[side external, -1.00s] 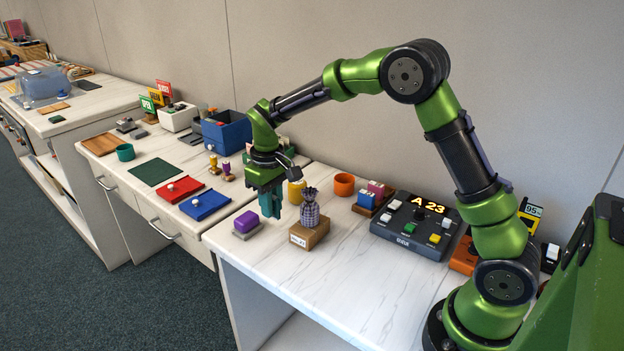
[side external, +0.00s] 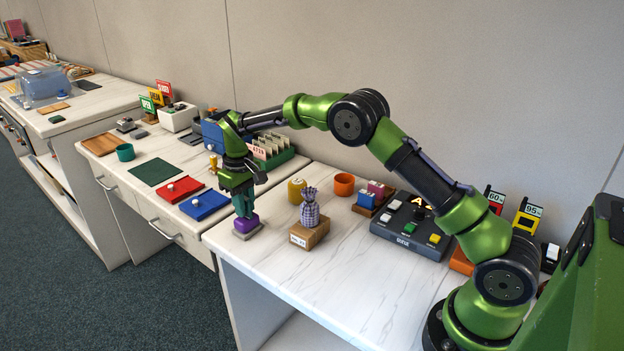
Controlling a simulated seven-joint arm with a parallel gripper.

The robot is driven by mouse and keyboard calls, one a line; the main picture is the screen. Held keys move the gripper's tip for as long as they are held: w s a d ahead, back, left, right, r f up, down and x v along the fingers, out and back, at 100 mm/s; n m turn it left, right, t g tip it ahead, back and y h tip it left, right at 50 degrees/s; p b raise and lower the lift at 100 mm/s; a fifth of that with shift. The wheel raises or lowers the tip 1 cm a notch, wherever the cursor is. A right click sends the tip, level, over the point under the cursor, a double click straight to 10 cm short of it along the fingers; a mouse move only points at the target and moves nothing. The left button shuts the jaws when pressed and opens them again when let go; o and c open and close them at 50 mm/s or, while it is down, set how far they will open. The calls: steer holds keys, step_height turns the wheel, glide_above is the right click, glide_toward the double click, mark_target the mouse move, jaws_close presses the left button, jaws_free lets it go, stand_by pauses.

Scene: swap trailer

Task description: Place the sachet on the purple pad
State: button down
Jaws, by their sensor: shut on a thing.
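The sachet (side external: 310,212), a small grey-purple checked bag gathered at the top, stands upright on a labelled cardboard box (side external: 309,234). The purple block (side external: 247,223) sits at the table's near left on a thin grey plate (side external: 248,234); it is the only purple pad-like thing I can make out. My gripper (side external: 244,213) points down over this block, its teal fingers shut on the block's upper part. The fingers hide some of the block. My gripper is to the left of the sachet and apart from it.
A yellow cup (side external: 297,191) and an orange ring-like cup (side external: 344,185) stand behind the sachet. A button console (side external: 408,230) is to the right. Blue (side external: 205,204) and red (side external: 180,189) pads lie to the left. The table front right of the box is clear.

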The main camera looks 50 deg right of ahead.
steer(key=shift+f, duration=0.2)
steer(key=c, duration=1)
jaws_free()
steer(key=shift+r, duration=0.1)
step_height(320, 180, up, 12)
steer(key=shift+f, duration=0.1)
steer(key=s+r+m+t+y, duration=0.1)
steer(key=s+r+m+t, duration=0.15)
steer(key=s+r, duration=1.1)
steer(key=s+f+t, duration=0.1)
steer(key=s+f, duration=0.1)
steer(key=s, duration=0.4)
steer(key=s+a+f+m+t, duration=0.1)
steer(key=s+f+t, duration=0.1)
steer(key=s, duration=0.4)
steer(key=s+a+f+t+y, duration=0.1)
steer(key=s+f, duration=0.1)
steer(key=s, duration=0.5)
steer(key=shift+a+f+m+t, duration=0.1)
steer(key=shift+f+m+t, duration=0.15)
steer(key=shift+f+t, duration=0.1)
